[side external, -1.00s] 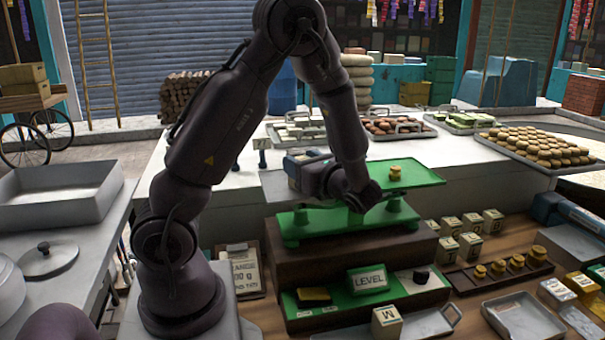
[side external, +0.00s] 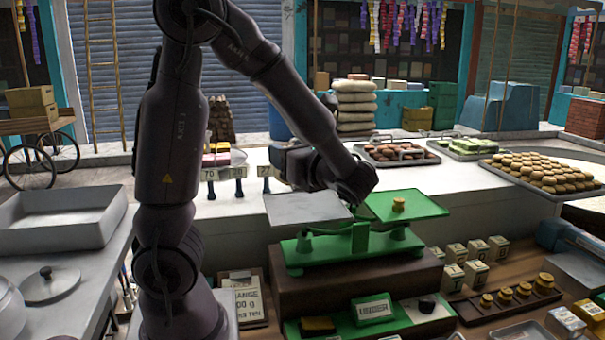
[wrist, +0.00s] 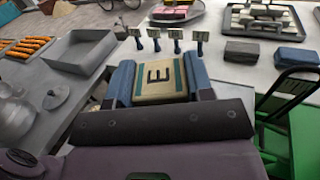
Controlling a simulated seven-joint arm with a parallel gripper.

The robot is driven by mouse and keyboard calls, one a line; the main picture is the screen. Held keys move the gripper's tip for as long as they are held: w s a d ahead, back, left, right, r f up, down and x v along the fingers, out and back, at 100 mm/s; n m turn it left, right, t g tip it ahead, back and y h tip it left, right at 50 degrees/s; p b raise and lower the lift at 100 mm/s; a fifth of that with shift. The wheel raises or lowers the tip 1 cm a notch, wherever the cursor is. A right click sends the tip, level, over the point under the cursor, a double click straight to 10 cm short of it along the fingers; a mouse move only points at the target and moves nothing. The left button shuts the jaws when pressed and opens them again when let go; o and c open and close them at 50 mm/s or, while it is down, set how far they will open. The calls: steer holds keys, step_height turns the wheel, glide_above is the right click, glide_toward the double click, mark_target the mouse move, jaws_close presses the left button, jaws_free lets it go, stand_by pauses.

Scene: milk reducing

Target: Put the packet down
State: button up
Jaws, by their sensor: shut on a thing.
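In the side view, my gripper is above and behind the silver left pan (side external: 306,208) of the green balance scale (side external: 360,246); the packet cannot be made out there. The left pan looks empty. The green right pan (side external: 430,204) carries a brass weight (side external: 398,205).
Price tags (side external: 209,174) stand on the white counter beyond my gripper. Trays of sweets (side external: 540,170) stand at the right. Lettered tins (side external: 478,250) and brass weights (side external: 505,294) stand beside the scale.

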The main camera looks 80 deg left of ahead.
steer(key=s+d+r, duration=0.4)
steer(key=s+d, duration=0.2)
steer(key=w+d+f+m+t, duration=0.9)
steer(key=w+d+f+t, duration=0.2)
steer(key=w+f+t, duration=0.4)
steer(key=w+d+f+m+t+h, duration=0.2)
steer(key=d+f+m+t+h, duration=0.1)
steer(key=f, duration=0.3)
steer(key=w+d+f+m+t+h, duration=0.2)
steer(key=d+f+m+h, duration=0.1)
steer(key=f, duration=0.3)
steer(key=w+d+f+m+t+h, duration=0.2)
steer(key=d+f+m+t+h, duration=0.1)
steer(key=f, duration=0.3)
steer(key=shift+w+d+f+t+h, duration=0.15)
steer(key=shift+w+d+t+h, duration=0.15)
steer(key=shift+d+h, duration=0.15)
steer(key=shift+f, duration=2.1)
steer(key=shift+f, duration=0.15)
